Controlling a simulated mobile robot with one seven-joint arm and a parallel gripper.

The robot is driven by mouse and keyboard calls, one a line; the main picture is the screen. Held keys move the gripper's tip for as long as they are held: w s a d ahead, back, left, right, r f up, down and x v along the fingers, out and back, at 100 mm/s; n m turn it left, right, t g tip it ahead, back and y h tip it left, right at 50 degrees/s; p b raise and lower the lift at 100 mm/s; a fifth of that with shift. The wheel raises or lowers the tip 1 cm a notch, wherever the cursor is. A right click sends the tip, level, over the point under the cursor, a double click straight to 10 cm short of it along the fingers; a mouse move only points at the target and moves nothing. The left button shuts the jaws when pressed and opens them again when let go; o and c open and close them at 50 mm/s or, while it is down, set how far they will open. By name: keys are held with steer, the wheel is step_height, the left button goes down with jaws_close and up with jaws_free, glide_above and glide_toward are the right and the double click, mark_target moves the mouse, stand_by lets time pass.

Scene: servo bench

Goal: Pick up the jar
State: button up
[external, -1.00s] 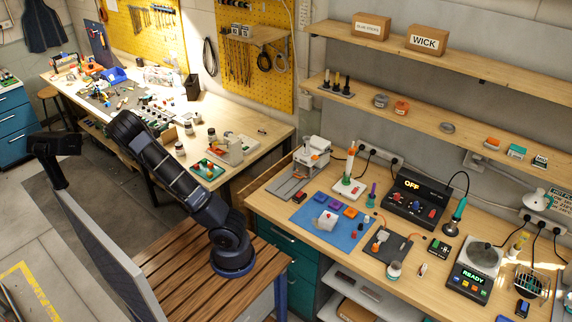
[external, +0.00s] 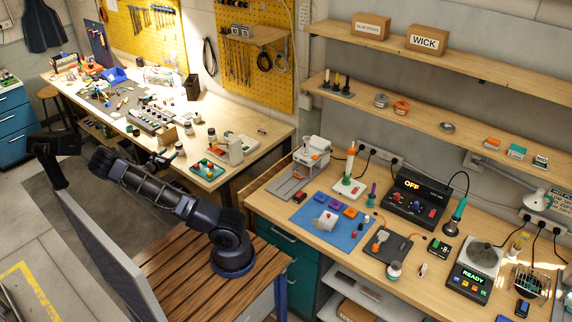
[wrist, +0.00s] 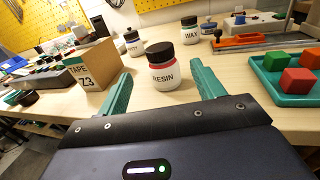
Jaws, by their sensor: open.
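The nearest jar (wrist: 165,76), white with a black lid, a red band and the label RESIN, stands upright on the wooden bench. In the wrist view it appears between the teal fingers of my gripper (wrist: 161,70), which is open and empty. The jar looks slightly beyond the fingertips; I cannot tell the exact gap. In the external view my gripper (external: 162,160) is at the front edge of the far bench, close to a jar (external: 180,147). A WAX jar (wrist: 190,34) stands behind to the right, and another jar (wrist: 133,46) behind to the left.
A teal tray (wrist: 262,76) with red and green blocks is at the right. An orange-and-grey tool (wrist: 242,41) lies behind it.

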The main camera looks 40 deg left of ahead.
mark_target(178, 144)
steer(key=shift+r+x, duration=0.1)
steer(key=shift+x, duration=2.1)
steer(key=shift+r+x, duration=0.15)
steer(key=shift+x, duration=2)
steer(key=c, duration=1.1)
steer(key=shift+c, duration=0.2)
steer(key=shift+r, duration=0.1)
